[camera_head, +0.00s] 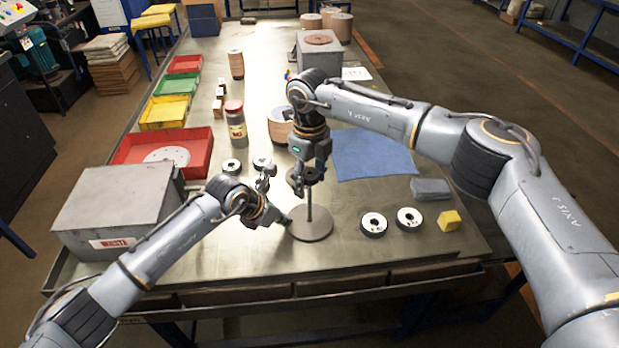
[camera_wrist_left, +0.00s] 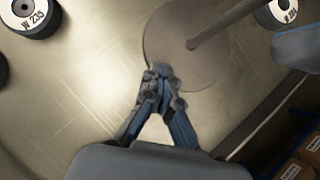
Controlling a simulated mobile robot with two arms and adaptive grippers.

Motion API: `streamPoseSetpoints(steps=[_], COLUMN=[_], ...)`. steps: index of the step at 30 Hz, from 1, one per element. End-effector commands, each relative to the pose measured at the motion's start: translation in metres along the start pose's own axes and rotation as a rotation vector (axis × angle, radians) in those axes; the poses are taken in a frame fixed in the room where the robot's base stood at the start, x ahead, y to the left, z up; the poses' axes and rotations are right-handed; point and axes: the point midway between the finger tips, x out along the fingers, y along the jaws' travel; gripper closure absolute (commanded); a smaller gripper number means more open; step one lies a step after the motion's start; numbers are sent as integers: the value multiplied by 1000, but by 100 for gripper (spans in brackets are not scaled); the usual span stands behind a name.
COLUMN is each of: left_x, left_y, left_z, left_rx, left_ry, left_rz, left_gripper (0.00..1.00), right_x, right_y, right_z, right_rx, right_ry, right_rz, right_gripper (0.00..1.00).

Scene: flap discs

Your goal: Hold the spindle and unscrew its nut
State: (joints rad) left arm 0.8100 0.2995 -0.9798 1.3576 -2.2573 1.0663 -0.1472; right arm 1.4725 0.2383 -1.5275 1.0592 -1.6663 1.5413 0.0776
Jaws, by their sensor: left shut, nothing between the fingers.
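The spindle is a thin upright rod (camera_head: 309,206) on a flat round brown base (camera_head: 313,229), near the front middle of the table. In the left wrist view the base (camera_wrist_left: 183,38) and rod (camera_wrist_left: 210,36) show ahead of the fingers. My left gripper (camera_head: 286,219) is shut and empty, low at the left edge of the base; its tips (camera_wrist_left: 163,72) are apart from the rod. My right gripper (camera_head: 305,184) points down at the spindle's top. A dark round piece, perhaps the nut, shows there; the fingers partly hide it, and I cannot tell if they grip it.
More discs (camera_head: 232,166) lie behind left. A grey waste box (camera_head: 110,212) stands left, and a blue cloth (camera_head: 372,153) lies behind right.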

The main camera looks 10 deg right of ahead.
Motion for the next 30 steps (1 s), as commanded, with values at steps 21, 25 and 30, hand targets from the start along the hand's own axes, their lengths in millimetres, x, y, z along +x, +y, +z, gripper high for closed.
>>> streamPoseSetpoints(steps=[21, 25, 30], left_x=[2, 2, 2], left_y=[0, 0, 0], left_z=[-3, -3, -3], left_rx=[-1, -1, -1], left_ry=[6, 6, 6], left_rz=[0, 0, 0], left_gripper=[100, 100, 100], right_x=[-1, 0, -1], right_y=[1, 0, 0], right_z=[1, 1, 1], right_rx=[915, 1129, 1407], right_ry=[1, 1, 2], right_rz=[-1, -1, -2], right_gripper=[43, 43, 43])
